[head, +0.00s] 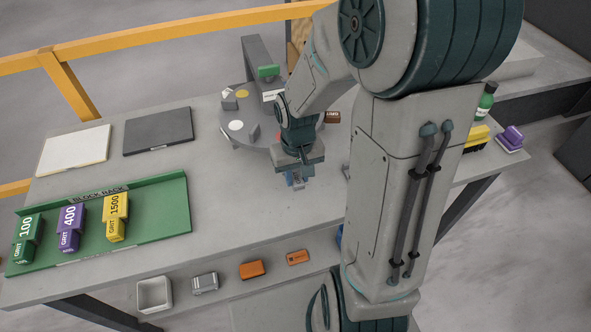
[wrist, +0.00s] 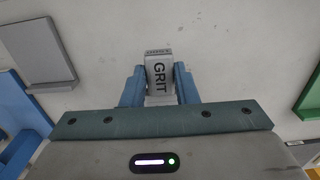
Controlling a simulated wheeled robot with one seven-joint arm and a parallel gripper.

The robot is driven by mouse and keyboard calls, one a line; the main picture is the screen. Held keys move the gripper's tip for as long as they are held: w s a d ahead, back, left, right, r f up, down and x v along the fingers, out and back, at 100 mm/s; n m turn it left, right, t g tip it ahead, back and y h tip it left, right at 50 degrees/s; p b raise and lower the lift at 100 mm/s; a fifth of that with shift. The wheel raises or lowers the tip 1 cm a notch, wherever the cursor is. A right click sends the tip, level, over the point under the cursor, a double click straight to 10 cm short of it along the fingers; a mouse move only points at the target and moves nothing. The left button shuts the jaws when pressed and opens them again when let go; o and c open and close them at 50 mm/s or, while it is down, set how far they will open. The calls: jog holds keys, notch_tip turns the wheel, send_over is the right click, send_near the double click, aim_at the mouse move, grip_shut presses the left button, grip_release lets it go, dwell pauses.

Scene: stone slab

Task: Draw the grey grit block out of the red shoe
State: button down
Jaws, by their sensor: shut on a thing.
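In the head view my gripper (head: 298,181) points down over the middle of the slab, in front of the round turntable. The block (head: 298,184) is small and partly hidden there. I cannot clearly identify the red shoe; a small red-brown piece (head: 332,117) lies at the turntable's right side, partly hidden by my arm.
The green block rack (head: 160,208) at left holds green, purple and yellow grit blocks. The grey turntable (head: 236,133) carries several pieces. A white plate (head: 73,150) and dark plate (head: 158,130) lie behind the rack. A white bin (head: 154,295) and small blocks line the front.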

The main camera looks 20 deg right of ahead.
jog(key=shift+s, duration=1.5)
jog(key=shift+r, duration=0.1)
jog(key=s+r+p, duration=0.2)
jog(key=s+p, duration=0.1)
jog(key=shift+r, duration=0.4)
